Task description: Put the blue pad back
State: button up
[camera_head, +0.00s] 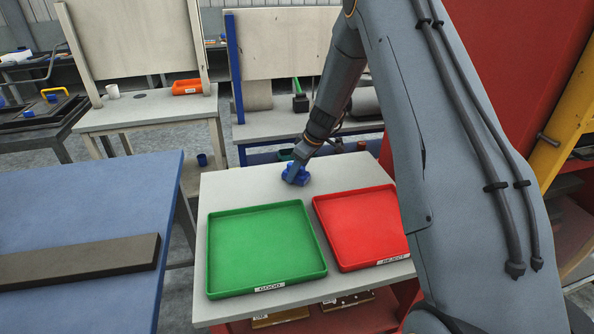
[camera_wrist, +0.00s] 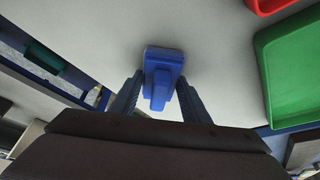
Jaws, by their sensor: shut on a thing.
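The blue pad (camera_wrist: 164,62) is a small blue block with a raised grip. In the head view the blue pad (camera_head: 296,176) is at the tip of my gripper (camera_head: 297,168), at or just above the light grey table (camera_head: 235,185), behind the trays. I cannot tell whether the pad touches the table top.
A green tray (camera_head: 265,203) labelled GOOD and a red tray (camera_head: 352,189) labelled REJECT lie in front of the pad. A blue table (camera_head: 100,200) with a dark bar (camera_head: 75,262) stands at left. The grey table's back left is clear. A red machine (camera_head: 530,60) is at right.

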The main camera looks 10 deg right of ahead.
jog(key=shift+f, duration=0.15)
jog(key=o, duration=1.1)
jog(key=shift+r, duration=0.25)
jog(key=b+v, duration=0.4)
jog(key=v, duration=0.7)
jog(key=s+a+f+m+g+h, duration=0.1)
jog(key=s+m, duration=0.3)
jog(key=s, duration=1.2)
jog(key=s+a+f+m+g+h, duration=0.1)
jog(key=s+m, duration=0.4)
jog(key=s, duration=1.2)
jog(key=shift+a+h, duration=0.6)
